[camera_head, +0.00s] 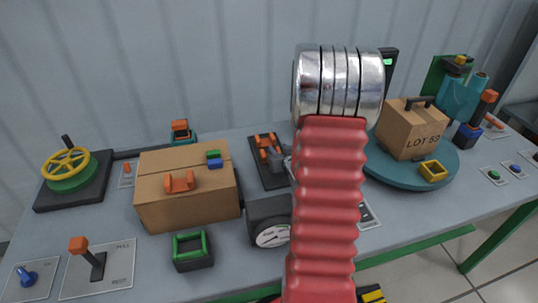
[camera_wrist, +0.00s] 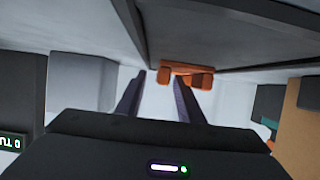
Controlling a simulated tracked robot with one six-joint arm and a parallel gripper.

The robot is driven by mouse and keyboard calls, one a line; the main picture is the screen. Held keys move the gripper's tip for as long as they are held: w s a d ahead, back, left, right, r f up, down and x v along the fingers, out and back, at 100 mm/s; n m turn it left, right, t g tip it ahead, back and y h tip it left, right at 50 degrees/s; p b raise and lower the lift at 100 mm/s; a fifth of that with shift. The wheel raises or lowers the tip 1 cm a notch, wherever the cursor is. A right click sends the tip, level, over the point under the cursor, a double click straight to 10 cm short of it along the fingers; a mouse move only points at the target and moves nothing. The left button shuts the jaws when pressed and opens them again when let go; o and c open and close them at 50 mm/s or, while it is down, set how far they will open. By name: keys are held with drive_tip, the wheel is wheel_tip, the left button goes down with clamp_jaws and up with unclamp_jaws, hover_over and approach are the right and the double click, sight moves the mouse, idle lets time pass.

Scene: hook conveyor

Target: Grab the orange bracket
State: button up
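More orange parts (camera_head: 268,142) are on a dark upright-edged panel near the middle, just left of my red arm. In the wrist view an orange piece (camera_wrist: 187,68) lies beyond my fingertips, toward the right one. I cannot tell for sure which head-view piece it is; the panel one looks likely. My gripper (camera_wrist: 160,80) is open, its two dark fingers apart with nothing seen between them. My arm hides most of the gripper in the head view.
The cardboard box (camera_head: 190,212) stands left, with a dark gauge box (camera_head: 268,222) beside it. A teal turntable (camera_head: 410,178) carrying a LOT 53 box (camera_head: 412,132) is right. A yellow handwheel (camera_head: 66,166) and a lever (camera_head: 90,260) are at the left. Dark surfaces flank my fingers in the wrist view.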

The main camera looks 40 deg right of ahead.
drive_tip(key=shift+w+d+f, duration=0.25)
drive_tip(key=shift+w, duration=0.25)
drive_tip(key=shift+w+f, duration=0.15)
drive_tip(key=shift+w, duration=0.35)
drive_tip(key=shift+s, duration=0.15)
drive_tip(key=shift+c, duration=0.2)
clamp_jaws()
